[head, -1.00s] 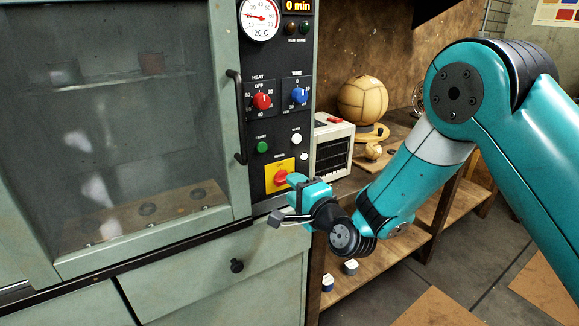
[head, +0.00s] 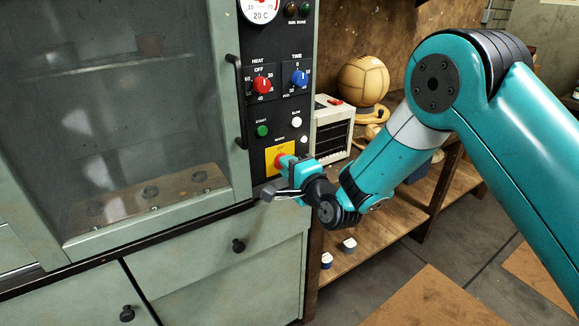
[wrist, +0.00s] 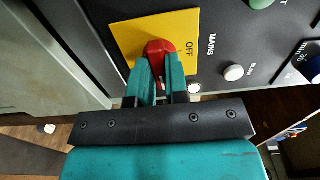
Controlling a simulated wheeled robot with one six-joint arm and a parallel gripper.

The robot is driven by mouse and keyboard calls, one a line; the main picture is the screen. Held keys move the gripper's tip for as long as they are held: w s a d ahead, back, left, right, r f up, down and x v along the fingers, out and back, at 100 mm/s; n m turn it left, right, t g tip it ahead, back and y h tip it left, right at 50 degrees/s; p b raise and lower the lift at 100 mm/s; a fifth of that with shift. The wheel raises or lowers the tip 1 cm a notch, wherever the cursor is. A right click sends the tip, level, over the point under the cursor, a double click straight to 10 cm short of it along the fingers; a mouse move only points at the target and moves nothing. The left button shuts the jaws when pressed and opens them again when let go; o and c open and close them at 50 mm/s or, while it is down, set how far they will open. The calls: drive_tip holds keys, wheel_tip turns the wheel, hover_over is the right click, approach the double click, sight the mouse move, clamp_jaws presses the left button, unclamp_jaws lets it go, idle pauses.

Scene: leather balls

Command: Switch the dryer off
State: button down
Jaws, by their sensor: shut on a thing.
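The dryer is a grey-green cabinet with a glass door (head: 140,110) and a dark control panel (head: 262,195) at its right. Low on the panel is a yellow plate (head: 271,152) with a red mains knob (head: 279,160). In the wrist view the red knob (wrist: 158,47) stands on the yellow plate (wrist: 125,35), with OFF printed beside it and MAINS next to the plate. My gripper (wrist: 160,62) is shut on the red knob, its fingers on either side. In the head view my gripper (head: 284,163) covers part of the knob, so its pointer direction cannot be told.
Above the plate are a green start button (head: 263,131), white buttons (head: 296,122), a red heat dial (head: 262,86) and a blue time dial (head: 299,78). A black door handle (head: 237,100) is at left. A heater (head: 333,130) and leather ball (head: 363,80) stand at right.

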drive_tip(key=shift+n, duration=0.3)
drive_tip(key=shift+f+n+b, duration=0.1)
drive_tip(key=shift+n+b, duration=8.6)
drive_tip(key=shift+b, duration=0.45)
drive_tip(key=c, duration=1.1)
unclamp_jaws()
